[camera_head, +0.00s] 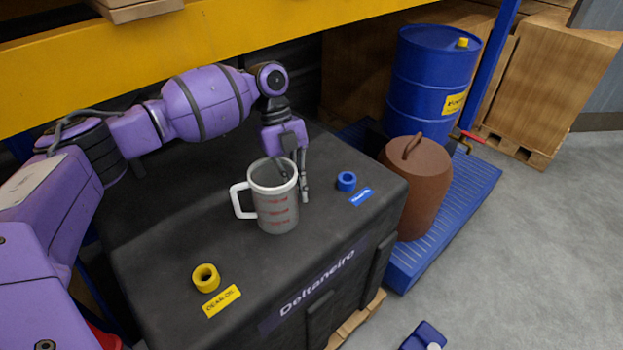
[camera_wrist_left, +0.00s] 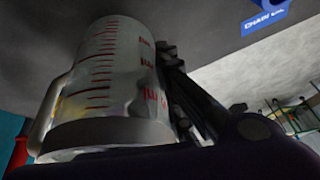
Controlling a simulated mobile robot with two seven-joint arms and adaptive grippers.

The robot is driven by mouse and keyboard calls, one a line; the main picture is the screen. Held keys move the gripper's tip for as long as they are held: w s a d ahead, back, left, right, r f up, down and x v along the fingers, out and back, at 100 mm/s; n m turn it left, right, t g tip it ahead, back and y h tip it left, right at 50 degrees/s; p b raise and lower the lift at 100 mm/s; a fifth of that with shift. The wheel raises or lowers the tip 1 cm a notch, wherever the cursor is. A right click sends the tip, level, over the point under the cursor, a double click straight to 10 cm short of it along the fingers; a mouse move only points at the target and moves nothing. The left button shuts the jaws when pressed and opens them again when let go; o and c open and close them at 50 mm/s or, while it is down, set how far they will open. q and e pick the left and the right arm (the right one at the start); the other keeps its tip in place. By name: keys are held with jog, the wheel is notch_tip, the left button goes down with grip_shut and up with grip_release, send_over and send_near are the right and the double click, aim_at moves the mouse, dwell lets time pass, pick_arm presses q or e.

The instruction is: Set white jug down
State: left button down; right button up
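The white jug (camera_head: 273,208) has a white rim and handle, a greyish body and red measuring marks. It is upright over the black cabinet top (camera_head: 190,235), handle to the left. I cannot tell for sure whether its base touches the top. My left gripper (camera_head: 297,182) comes down at the jug's right rim, one finger inside the mouth and one along the outer wall, pinching the wall. In the left wrist view the jug (camera_wrist_left: 110,85) fills the left half, with dark finger links (camera_wrist_left: 180,95) against its right side. My right gripper is not in view.
A yellow ring (camera_head: 206,277) sits front left and a blue ring (camera_head: 346,181) to the right, each by a label. A brown lidded container (camera_head: 418,185) and a blue drum (camera_head: 432,85) stand beyond the right edge. A yellow beam (camera_head: 240,40) crosses above my arm.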

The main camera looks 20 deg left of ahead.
aim_at(288, 164)
pick_arm(q)
jog(key=shift+f, duration=0.5)
jog(key=c, duration=1.9)
grip_release()
jog(key=shift+c, duration=0.2)
jog(key=shift+r, duration=0.1)
jog(key=b+v, duration=0.1)
jog(key=v, duration=0.6)
jog(key=shift+w+a+r, duration=0.1)
jog(key=shift+r, duration=0.05)
